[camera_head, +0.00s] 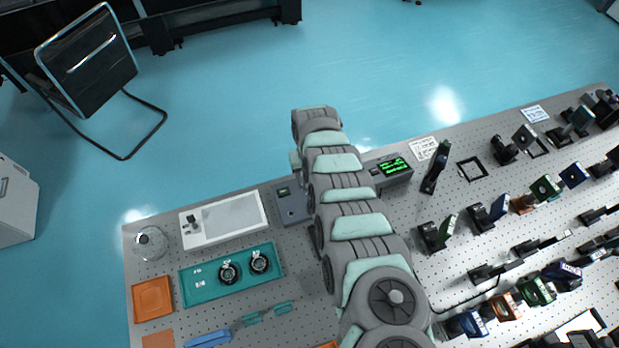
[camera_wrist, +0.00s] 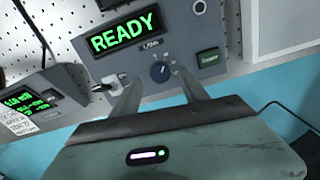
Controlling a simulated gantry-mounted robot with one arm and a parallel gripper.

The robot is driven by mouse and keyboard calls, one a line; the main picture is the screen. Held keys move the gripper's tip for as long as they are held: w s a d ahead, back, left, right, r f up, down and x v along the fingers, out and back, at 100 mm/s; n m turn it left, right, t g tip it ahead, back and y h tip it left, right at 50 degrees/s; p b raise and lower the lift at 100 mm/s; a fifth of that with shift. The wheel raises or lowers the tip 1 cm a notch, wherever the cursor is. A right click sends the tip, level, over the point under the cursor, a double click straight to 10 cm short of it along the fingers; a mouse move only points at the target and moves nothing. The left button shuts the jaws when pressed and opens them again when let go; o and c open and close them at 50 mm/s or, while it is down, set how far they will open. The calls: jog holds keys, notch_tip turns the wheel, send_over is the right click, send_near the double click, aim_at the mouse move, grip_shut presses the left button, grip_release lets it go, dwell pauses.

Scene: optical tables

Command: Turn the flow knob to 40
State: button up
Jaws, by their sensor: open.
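The wrist view shows a grey control box with a green READY display (camera_wrist: 125,32). A dark round knob (camera_wrist: 160,71) with a light pointer mark sits low on its face. A small label is above it, and its scale is too small to read. My gripper (camera_wrist: 158,77) is open, its two fingers on either side of the knob. I cannot tell whether they touch it. In the head view my arm covers my gripper and the knob; a grey box (camera_head: 291,205) shows partly beside the arm.
A green button (camera_wrist: 209,58) is right of the knob, and a white switch or connector (camera_wrist: 108,83) is left of it. A second box with a green readout (camera_wrist: 30,102) stands further left. In the head view, a teal tray (camera_head: 215,286) and many optics mounts flank my arm.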

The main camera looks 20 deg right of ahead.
notch_tip(320, 180, up, 8)
dwell(0.4)
jog(key=shift+a, duration=0.1)
dwell(0.4)
